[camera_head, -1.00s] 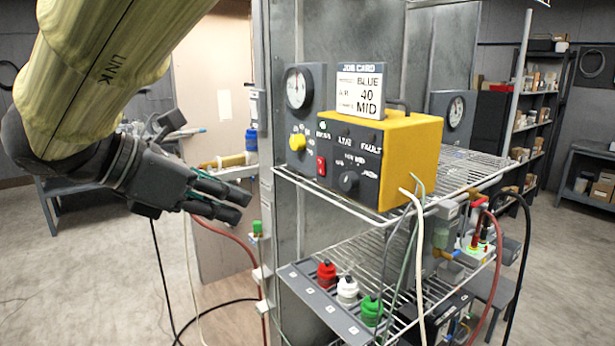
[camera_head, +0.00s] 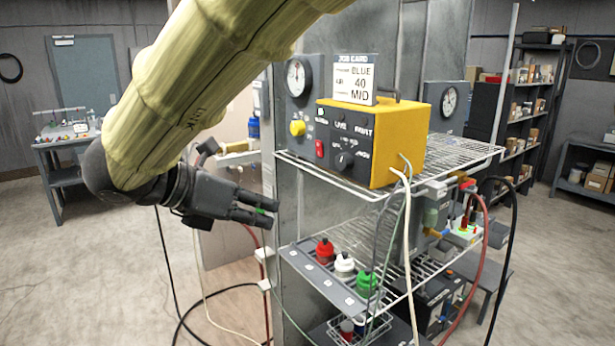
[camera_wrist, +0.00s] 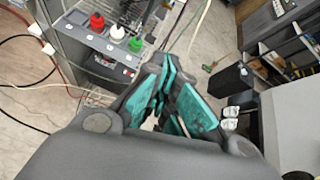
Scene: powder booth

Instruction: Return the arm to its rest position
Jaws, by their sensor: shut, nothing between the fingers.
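My gripper (camera_head: 262,211) is at the left of the wire rack in the head view, pointing right, with its fingers together and nothing held. It is in front of the grey rack post, beside the lower shelf. My arm comes down from the top of the picture in a pale yellow cover. In the wrist view my gripper (camera_wrist: 170,100) shows dark fingers with teal pads, nothing between them. The red (camera_wrist: 97,22), white (camera_wrist: 117,32) and green (camera_wrist: 135,43) capped bottles stand on their grey strip beyond the fingers.
A yellow control box (camera_head: 398,150) with a job card (camera_head: 355,80) sits on the upper wire shelf (camera_head: 460,150). A red hose (camera_head: 487,240) and several cables hang around the rack. A side table (camera_head: 60,145) stands at the far left. Floor is open at left and right.

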